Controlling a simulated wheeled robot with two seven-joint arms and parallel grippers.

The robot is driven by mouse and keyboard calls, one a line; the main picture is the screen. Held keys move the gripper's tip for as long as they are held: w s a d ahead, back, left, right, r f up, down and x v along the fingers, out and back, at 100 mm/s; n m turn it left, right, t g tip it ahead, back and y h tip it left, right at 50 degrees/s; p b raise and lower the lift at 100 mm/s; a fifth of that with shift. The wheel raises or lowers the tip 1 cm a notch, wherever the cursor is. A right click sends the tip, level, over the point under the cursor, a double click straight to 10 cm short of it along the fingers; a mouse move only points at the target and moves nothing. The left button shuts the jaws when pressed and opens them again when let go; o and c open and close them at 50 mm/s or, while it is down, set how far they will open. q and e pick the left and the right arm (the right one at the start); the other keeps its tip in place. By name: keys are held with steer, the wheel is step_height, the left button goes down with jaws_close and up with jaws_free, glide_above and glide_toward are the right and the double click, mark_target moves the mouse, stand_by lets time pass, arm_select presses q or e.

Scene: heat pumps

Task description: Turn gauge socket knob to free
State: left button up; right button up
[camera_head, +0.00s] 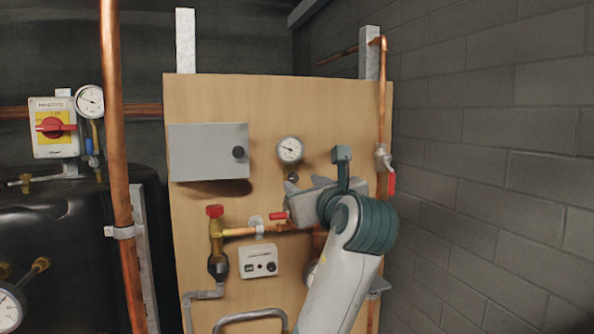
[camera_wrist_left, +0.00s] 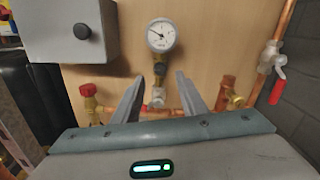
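The round white gauge (camera_head: 290,150) is mounted on the wooden board, and it also shows in the left wrist view (camera_wrist_left: 161,34). Just below it on its stem is a small dark knob-like part (camera_wrist_left: 160,69), probably the gauge socket knob; its setting is too small to read. My left gripper (camera_head: 290,201) is in front of the board, below the gauge. In the left wrist view its two fingers (camera_wrist_left: 159,76) are apart, with the gauge stem visible between them and nothing held. Contact with the knob cannot be told. My right gripper is not in view.
A grey box (camera_head: 208,151) is left of the gauge. A red-handled valve (camera_head: 215,211) and copper piping lie lower left. A red lever valve (camera_head: 383,160) is at the board's right edge, near the block wall (camera_head: 480,170). A tall copper pipe (camera_head: 117,140) stands left of the board.

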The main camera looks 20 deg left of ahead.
mark_target(294, 178)
arm_select(q)
steer(key=p+x, duration=0.1)
steer(key=x, duration=0.3)
steer(key=shift+r, duration=0.15)
steer(key=shift+w+a+p, duration=0.4)
steer(key=shift+w+p, duration=0.05)
steer(key=shift+w, duration=0.1)
jaws_close()
